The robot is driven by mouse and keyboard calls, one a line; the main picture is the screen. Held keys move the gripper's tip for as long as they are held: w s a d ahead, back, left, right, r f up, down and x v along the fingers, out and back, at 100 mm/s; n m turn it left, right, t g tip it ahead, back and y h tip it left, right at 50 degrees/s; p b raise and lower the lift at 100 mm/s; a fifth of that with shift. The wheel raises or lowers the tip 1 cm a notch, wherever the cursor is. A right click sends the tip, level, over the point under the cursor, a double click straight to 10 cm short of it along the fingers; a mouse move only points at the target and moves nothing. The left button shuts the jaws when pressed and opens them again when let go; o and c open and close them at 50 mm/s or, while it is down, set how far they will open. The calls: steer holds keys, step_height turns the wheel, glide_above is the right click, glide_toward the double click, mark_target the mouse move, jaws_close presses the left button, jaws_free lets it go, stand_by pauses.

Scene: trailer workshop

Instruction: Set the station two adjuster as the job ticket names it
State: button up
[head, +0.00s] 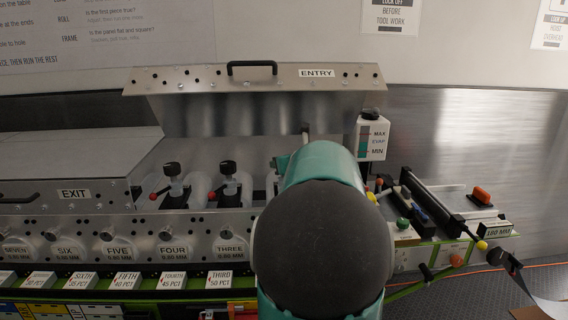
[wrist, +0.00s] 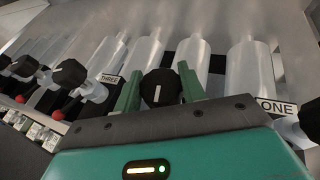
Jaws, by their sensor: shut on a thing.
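In the wrist view, the station two adjuster is a black knob (wrist: 160,92) with a white pointer line, between the plates marked THREE (wrist: 109,78) and ONE (wrist: 276,107). The line stands near upright in the picture. My gripper (wrist: 157,78) has its green fingers on either side of the knob, shut on it. In the head view my teal arm hides this station and the gripper. The station three knob (head: 228,168) with its red-tipped lever stands to the left there. I cannot make out a job ticket for station two in either view.
The cover marked ENTRY (head: 316,73) stands raised behind the stations. The EXIT cover (head: 73,193) at left is down. Clear rollers (wrist: 198,62) run behind the knobs. A white MAX/MIN reservoir (head: 372,138) and a bench with a black-handled tool (head: 430,205) are at right.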

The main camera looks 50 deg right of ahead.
steer(key=shift+d+n+y, duration=0.1)
steer(key=shift+n+y, duration=0.2)
steer(key=n+t+y, duration=0.1)
steer(key=n+y, duration=0.1)
steer(key=y, duration=0.1)
steer(key=shift+n, duration=0.4)
steer(key=n+y, duration=0.3)
steer(key=y, duration=0.1)
steer(key=shift+n, duration=0.3)
steer(key=n+g+y, duration=0.1)
steer(key=n+y, duration=0.2)
steer(key=n+g+y, duration=0.1)
steer(key=n+y, duration=0.2)
steer(key=y, duration=0.1)
steer(key=shift+a+g, duration=0.2)
steer(key=shift+g, duration=0.1)
steer(key=shift+r, duration=0.1)
steer(key=o, duration=1)
steer(key=shift+c, duration=0.2)
steer(key=shift+s, duration=0.1)
